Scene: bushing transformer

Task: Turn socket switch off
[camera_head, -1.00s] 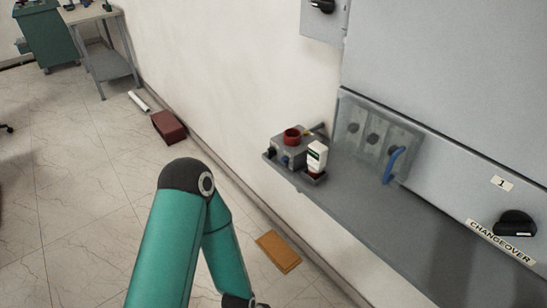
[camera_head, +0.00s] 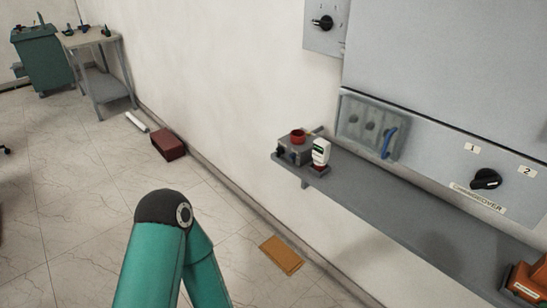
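A black rotary switch (camera_head: 322,22) sits on a small grey wall box (camera_head: 334,42) at the top, right of centre. A second black rotary knob (camera_head: 485,179), labelled CHANGEOVER with marks 1 and 2, is on the large grey cabinet at the right. I cannot tell which of them is the socket switch. One of my green arms rises at the lower left, well apart from both switches. Neither of my grippers is in view.
A grey shelf (camera_head: 400,195) juts out below the cabinet (camera_head: 440,70). It bears a grey device with a red ring (camera_head: 298,135), a white bottle (camera_head: 321,151) and an orange object (camera_head: 530,278). A blue handle (camera_head: 389,142) sticks out from a clear-covered panel. Floor at left is mostly clear.

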